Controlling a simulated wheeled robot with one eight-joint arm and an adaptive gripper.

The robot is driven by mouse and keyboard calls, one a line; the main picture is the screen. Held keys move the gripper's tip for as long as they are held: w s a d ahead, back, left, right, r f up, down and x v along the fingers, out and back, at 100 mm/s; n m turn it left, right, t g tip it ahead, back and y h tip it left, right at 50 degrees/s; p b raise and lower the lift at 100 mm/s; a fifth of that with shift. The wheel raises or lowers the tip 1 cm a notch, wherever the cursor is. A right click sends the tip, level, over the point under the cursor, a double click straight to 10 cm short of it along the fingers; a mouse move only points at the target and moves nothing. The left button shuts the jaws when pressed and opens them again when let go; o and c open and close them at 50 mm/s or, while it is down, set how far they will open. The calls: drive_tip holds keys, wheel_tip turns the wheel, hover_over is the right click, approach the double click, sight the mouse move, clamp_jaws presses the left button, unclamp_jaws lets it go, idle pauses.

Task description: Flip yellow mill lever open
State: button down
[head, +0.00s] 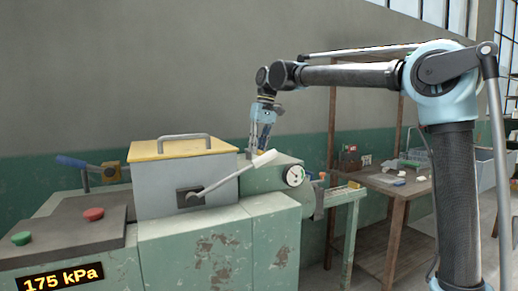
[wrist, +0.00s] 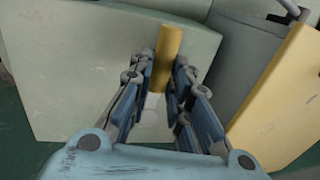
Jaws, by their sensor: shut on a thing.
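The yellow lever (wrist: 169,48) shows in the wrist view as a short yellow bar on a pale stub, rising from the top of the pale green machine housing (wrist: 60,60). My gripper (wrist: 164,72) has its blue fingers shut on the bar, one on each side, with its end showing beyond them. In the head view my gripper (head: 261,146) points down at the housing (head: 272,175) behind the hopper's right side. The lever is mostly hidden there by the fingers.
A grey hopper with a yellow lid (head: 160,149) stands close left of my gripper. A white-handled crank (head: 240,176) slants up in front. A round gauge (head: 294,176) sits to the right. A blue-handled lever (head: 72,162) is far left. A wooden table (head: 385,185) stands right.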

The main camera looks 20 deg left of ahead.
drive_tip(key=c, duration=1.5)
unclamp_jaws()
drive_tip(key=shift+w+d, duration=0.15)
drive_tip(key=shift+w, duration=0.1)
drive_tip(key=shift+s, duration=0.1)
drive_tip(key=r, duration=0.4)
drive_tip(key=w+d+r, duration=0.1)
drive_tip(key=r, duration=0.2)
drive_tip(key=w+r, duration=0.1)
drive_tip(key=r, duration=0.3)
drive_tip(key=shift+d+r, duration=0.2)
drive_tip(key=shift+r, duration=0.15)
